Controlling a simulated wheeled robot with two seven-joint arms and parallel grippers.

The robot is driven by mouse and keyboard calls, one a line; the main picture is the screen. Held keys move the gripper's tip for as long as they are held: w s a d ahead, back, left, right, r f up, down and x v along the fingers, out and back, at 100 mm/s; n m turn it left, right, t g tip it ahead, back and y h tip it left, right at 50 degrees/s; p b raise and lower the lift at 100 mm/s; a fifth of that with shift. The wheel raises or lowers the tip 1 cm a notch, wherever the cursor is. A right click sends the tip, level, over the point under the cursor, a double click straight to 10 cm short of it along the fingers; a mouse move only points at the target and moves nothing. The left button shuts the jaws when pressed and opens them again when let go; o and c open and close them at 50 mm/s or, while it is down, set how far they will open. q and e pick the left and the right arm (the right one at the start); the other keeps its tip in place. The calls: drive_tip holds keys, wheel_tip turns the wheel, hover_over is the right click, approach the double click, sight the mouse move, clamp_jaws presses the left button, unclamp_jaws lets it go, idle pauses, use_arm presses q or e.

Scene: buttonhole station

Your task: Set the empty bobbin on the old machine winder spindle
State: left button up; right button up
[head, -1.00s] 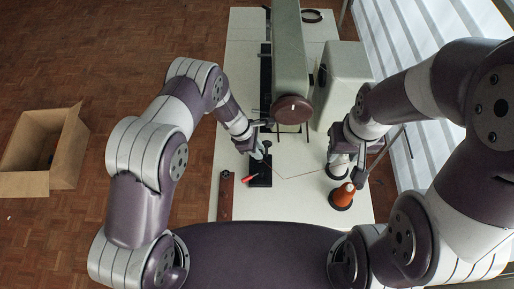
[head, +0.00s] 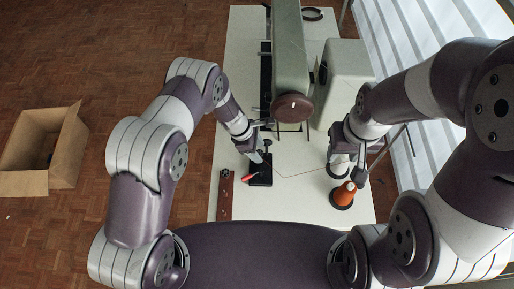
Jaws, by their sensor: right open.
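The old sewing machine (head: 288,60) is grey-green with a dark red handwheel (head: 293,108) at its near end. A black plate (head: 260,178) lies on the table below it, with a small red piece (head: 248,178) at its left edge. My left gripper (head: 257,155) is low over the far part of this plate. Its fingers are too small to tell whether they are open or hold the bobbin. I cannot make out the empty bobbin or the winder spindle. My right gripper (head: 357,176) is open, just beyond an orange thread cone (head: 344,194).
A thin thread line crosses the white table (head: 290,205) between the black plate and the cone area. A brown strip (head: 226,194) lies at the left table edge. A pale box-shaped housing (head: 345,80) stands right of the machine. An open cardboard box (head: 25,183) is on the floor.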

use_arm(q)
drive_tip(key=b+v, duration=0.2)
drive_tip(key=v, duration=1)
drive_tip(key=shift+r, duration=0.35)
drive_tip(key=shift+a, duration=0.1)
drive_tip(key=s+a+r+m+t+y, duration=0.1)
drive_tip(key=s+a+r+m+y, duration=0.1)
drive_tip(key=s+a+r+m, duration=0.4)
drive_tip(key=s+a+r+m+y+b, duration=0.1)
drive_tip(key=s+a+r+m+y, duration=0.1)
drive_tip(key=s+a+r+m, duration=0.4)
drive_tip(key=s+m, duration=0.4)
drive_tip(key=m, duration=0.1)
drive_tip(key=shift+a+t+y, duration=0.3)
drive_tip(key=shift+t, duration=0.1)
